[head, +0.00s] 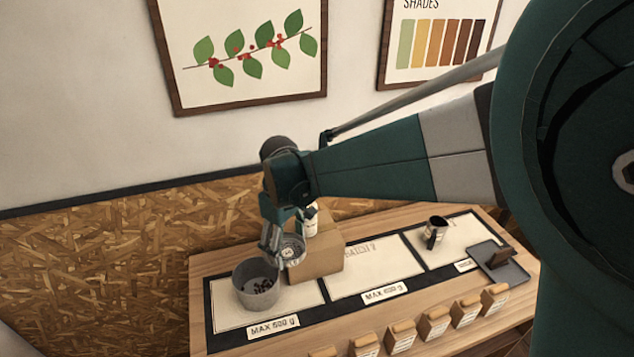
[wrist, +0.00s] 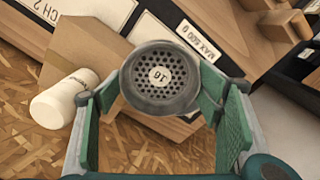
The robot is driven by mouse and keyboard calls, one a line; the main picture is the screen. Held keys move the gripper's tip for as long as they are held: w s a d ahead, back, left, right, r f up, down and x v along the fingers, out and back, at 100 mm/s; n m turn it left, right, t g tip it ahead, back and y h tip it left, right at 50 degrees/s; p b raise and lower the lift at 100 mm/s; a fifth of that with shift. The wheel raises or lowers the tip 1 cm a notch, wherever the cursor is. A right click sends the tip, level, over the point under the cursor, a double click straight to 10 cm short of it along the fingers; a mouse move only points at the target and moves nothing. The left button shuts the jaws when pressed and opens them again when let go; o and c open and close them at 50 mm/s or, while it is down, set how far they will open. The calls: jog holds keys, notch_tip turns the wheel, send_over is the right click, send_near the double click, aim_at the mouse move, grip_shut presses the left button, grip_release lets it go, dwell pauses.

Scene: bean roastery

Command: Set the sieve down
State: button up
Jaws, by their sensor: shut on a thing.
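The sieve (wrist: 160,78) is a small round grey dish with a perforated plate marked with a number, seen face-on in the wrist view. My gripper (wrist: 163,95) is shut on it, with a green finger on either side. In the head view the sieve (head: 291,250) hangs from my gripper (head: 274,238) above the left end of the table. It is tilted, between a grey bin and a cardboard box. How the fingertips touch it is partly hidden.
The grey bin (head: 240,280) holds dark beans on the left mat panel. The cardboard box (head: 318,263) stands close right, with a white bottle (head: 311,224) behind it. The middle panel (head: 375,266) is largely clear.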

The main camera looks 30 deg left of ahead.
jog(key=w+a, duration=0.1)
jog(key=a, duration=1.3)
send_over(227, 267)
jog(key=f, duration=0.1)
notch_tip(227, 267, down, 11)
jog(key=shift+w+m+b, duration=0.15)
jog(key=shift+m+b, duration=0.15)
jog(key=shift+b, duration=0.15)
jog(key=shift+f, duration=0.1)
jog(key=shift+f, duration=3.05)
jog(key=shift+f, duration=1.85)
jog(key=shift+f, duration=0.15)
